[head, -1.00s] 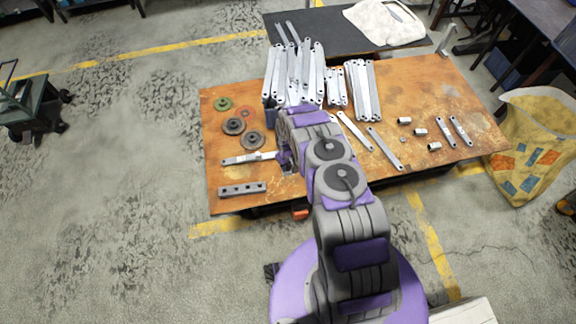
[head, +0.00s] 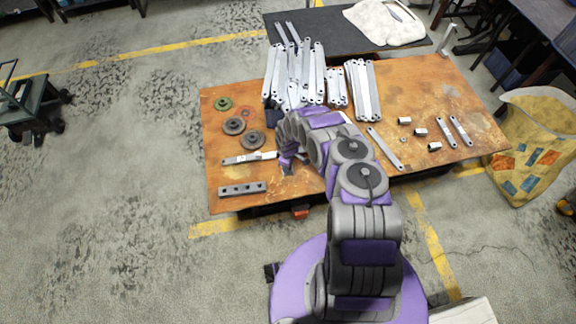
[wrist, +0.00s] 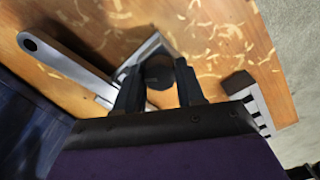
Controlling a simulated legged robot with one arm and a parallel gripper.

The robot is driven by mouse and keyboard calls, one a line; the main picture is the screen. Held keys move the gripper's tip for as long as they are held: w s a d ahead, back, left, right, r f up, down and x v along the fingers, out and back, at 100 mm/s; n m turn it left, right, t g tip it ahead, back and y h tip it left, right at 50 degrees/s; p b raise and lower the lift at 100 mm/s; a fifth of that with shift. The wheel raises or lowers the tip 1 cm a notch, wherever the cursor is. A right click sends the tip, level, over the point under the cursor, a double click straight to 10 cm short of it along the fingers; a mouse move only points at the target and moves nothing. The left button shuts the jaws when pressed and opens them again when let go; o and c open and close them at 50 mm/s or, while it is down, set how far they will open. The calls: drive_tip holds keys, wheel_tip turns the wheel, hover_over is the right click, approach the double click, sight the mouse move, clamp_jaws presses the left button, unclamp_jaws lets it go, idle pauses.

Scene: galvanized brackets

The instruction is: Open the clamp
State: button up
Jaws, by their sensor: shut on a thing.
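The clamp shows in the wrist view as a pale metal frame (wrist: 148,50) with a dark rounded knob (wrist: 158,72). My gripper (wrist: 158,84) is shut on this knob, with one dark finger on each side of it. A long pale bracket (wrist: 65,58) with a hole at one end runs from the left toward the clamp. In the head view this bracket (head: 245,158) lies near the table's left front, and my gripper (head: 287,163) is at its right end. My arm covers most of the clamp there, so its lever position cannot be told.
Dark round parts (head: 252,140) lie at left, and a grey block with holes (head: 243,189) lies near the front edge. Small metal parts (head: 434,146) lie at right.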

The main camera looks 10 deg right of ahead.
drive_tip(key=n, duration=0.4)
drive_tip(key=shift+w+d+n, duration=0.1)
drive_tip(key=shift+n, duration=0.3)
drive_tip(key=n+b, duration=0.1)
drive_tip(key=n, duration=0.4)
drive_tip(key=o, duration=1)
drive_tip(key=shift+c, duration=0.2)
